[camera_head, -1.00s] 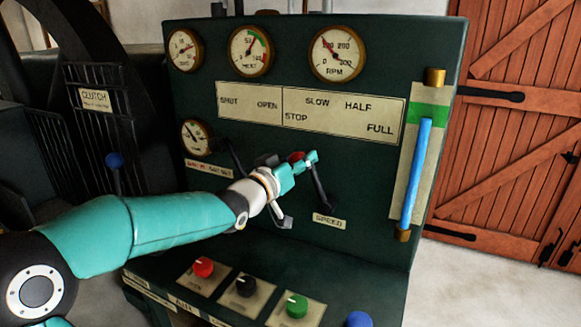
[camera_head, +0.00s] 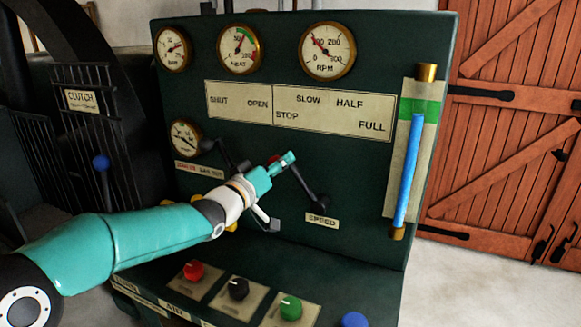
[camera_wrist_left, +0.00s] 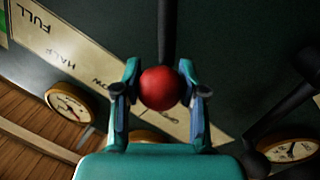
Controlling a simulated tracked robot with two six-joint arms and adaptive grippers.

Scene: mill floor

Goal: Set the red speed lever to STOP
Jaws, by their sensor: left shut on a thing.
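The red knob (camera_head: 273,158) of the speed lever shows partly behind my left gripper (camera_head: 283,162) in the head view. The lever's dark arm (camera_head: 306,185) leans up and to the left from its pivot above the SPEED label (camera_head: 322,221). The knob sits below and slightly left of the word STOP on the scale plate (camera_head: 335,118). In the left wrist view the red knob (camera_wrist_left: 160,88) lies between the two fingers of my left gripper (camera_wrist_left: 160,95), which is shut on it. My right gripper is not in view.
Another dark lever (camera_head: 232,165) stands just left of my left gripper. Red (camera_head: 193,270), black (camera_head: 238,288) and green (camera_head: 291,307) knobs sit on the ledge below. A blue sight tube (camera_head: 410,170) runs along the panel's right edge.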

